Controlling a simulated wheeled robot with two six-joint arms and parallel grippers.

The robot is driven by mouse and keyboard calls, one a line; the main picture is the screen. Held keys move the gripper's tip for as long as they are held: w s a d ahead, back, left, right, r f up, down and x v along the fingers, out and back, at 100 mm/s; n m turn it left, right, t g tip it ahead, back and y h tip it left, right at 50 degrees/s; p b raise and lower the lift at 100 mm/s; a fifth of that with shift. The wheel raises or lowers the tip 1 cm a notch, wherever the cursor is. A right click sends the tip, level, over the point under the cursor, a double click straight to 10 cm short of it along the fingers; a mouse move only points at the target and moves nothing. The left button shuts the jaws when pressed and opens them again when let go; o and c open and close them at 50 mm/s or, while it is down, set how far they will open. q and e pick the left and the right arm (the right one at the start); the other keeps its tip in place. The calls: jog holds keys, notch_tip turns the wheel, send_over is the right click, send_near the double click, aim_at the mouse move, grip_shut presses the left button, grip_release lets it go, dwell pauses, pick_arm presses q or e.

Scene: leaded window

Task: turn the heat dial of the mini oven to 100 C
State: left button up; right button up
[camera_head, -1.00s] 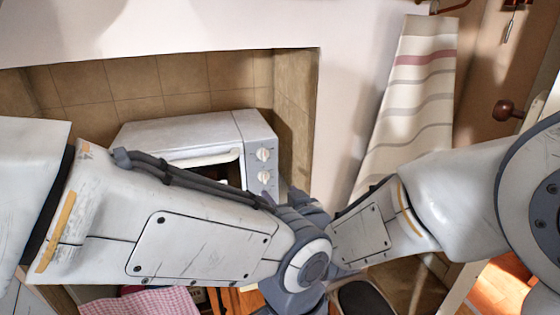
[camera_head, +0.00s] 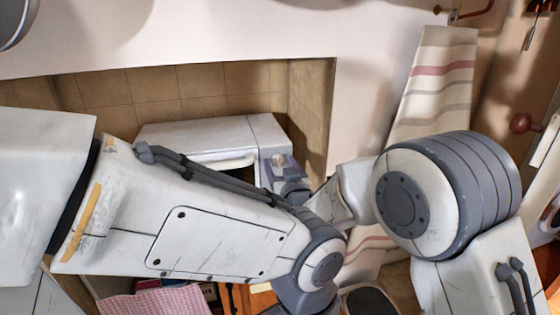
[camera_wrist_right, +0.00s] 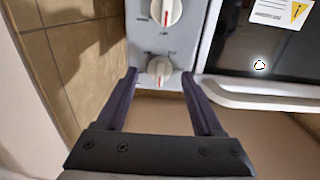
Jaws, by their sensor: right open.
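The mini oven (camera_head: 200,133) is a white box in the tiled alcove, its control panel at its right end. The wrist view shows the grey panel (camera_wrist_right: 145,40) upside down, with two white dials. The nearer dial (camera_wrist_right: 160,66), the oven's upper one, lies between the fingertips of my right gripper (camera_wrist_right: 160,75). The fingers are open, one on each side of it; I cannot tell if they touch it. The other dial (camera_wrist_right: 166,9) is beyond. The scale marks are too small to read. In the head view my right gripper (camera_head: 284,168) covers the panel. My left gripper is out of view.
The oven door handle (camera_wrist_right: 265,98) and dark door glass are just right of the gripper in the wrist view. The tiled wall (camera_wrist_right: 75,65) is close on the left. A striped towel (camera_head: 435,85) hangs to the right. A pink checked cloth (camera_head: 160,305) lies low.

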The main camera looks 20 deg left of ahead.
jog(key=shift+w+a, duration=0.1)
jog(key=shift+w, duration=0.05)
jog(key=shift+c, duration=0.3)
grip_shut()
jog(key=shift+f, duration=0.1)
jog(key=shift+m+b, duration=0.4)
jog(key=shift+b, duration=0.25)
jog(key=m+b, duration=0.3)
jog(key=b, duration=0.1)
jog(key=m+b, duration=0.4)
jog(key=b, duration=0.1)
jog(key=m+b, duration=0.3)
jog(key=b, duration=0.2)
jog(key=shift+f+m, duration=0.25)
jog(key=shift+m, duration=0.05)
jog(key=shift+w+r+m+b, duration=0.1)
jog(key=shift+r+m+b, duration=0.05)
jog(key=shift+m+b, duration=1.05)
